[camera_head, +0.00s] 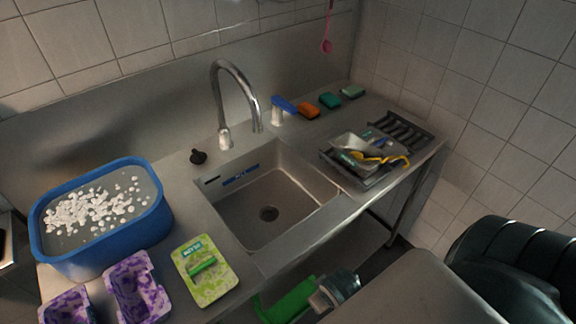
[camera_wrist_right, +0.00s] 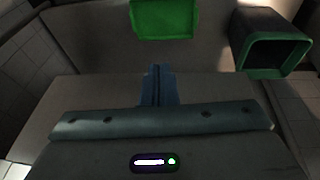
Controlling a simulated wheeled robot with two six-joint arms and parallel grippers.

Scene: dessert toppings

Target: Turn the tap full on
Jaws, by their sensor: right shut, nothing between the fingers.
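The chrome gooseneck tap (camera_head: 222,100) stands at the back edge of the sink (camera_head: 265,205), its spout curving over the basin. To its right is a short pale post with a blue lever (camera_head: 284,104), which looks like the tap's handle. The lever lies roughly level. No water shows under the spout, and the basin looks empty around its drain. My right gripper (camera_wrist_right: 158,72) is shut and empty in the right wrist view, apart from the tap and lever. My left gripper is not in view.
A blue tub (camera_head: 110,240) of white pieces, purple patterned pieces (camera_head: 137,288) and a green tray (camera_head: 205,270) sit left. Orange, teal and green sponges lie behind the drying rack (camera_head: 405,130). A green bin (camera_wrist_right: 165,18) and dark bin (camera_wrist_right: 270,45) show in the wrist view.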

